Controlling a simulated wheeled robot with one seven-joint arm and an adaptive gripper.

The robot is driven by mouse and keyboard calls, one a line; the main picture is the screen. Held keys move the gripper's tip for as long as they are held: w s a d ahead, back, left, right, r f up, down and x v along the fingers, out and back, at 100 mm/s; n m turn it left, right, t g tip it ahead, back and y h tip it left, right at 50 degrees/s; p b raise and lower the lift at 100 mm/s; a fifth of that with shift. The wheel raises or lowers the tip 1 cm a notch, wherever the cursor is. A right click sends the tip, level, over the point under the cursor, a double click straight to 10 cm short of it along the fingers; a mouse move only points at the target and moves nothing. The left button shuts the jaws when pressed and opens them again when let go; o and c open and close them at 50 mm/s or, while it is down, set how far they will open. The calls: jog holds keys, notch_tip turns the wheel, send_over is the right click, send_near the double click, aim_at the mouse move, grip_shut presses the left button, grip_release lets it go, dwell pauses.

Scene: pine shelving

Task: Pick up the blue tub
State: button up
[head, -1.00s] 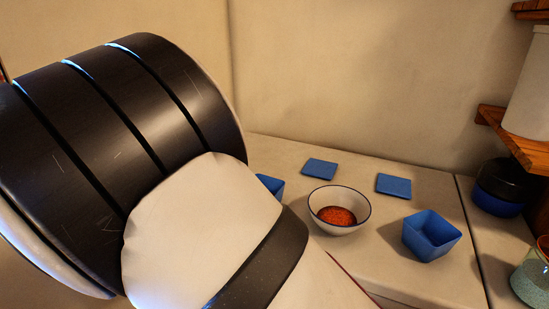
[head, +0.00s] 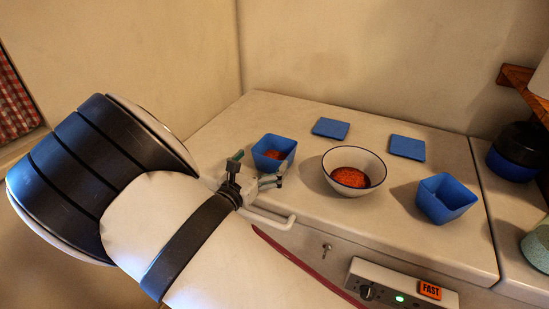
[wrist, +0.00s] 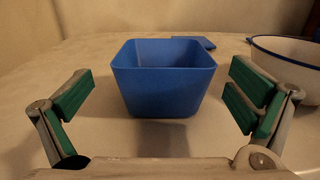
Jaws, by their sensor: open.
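A blue square tub (head: 266,162) with orange-red contents stands at the left of the white counter. My gripper (head: 257,172) is open and empty just in front of this tub. In the wrist view its green-padded fingers (wrist: 163,100) are spread to either side of the tub, with a gap on both sides, and do not appear to touch it. A second blue tub (head: 443,202) stands at the right of the counter and looks empty.
A white blue-rimmed bowl (head: 354,171) with red contents stands right of the near tub. Two flat blue squares (head: 330,128) (head: 407,147) lie behind. A handle (head: 270,218) and a control panel (head: 395,287) are on the counter's front. A dark and blue container (head: 515,152) stands far right.

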aim_at(275, 156)
jog(key=shift+x, duration=2.7)
jog(key=shift+s+d+f, duration=0.1)
jog(key=shift+d, duration=0.05)
jog(key=c, duration=1.1)
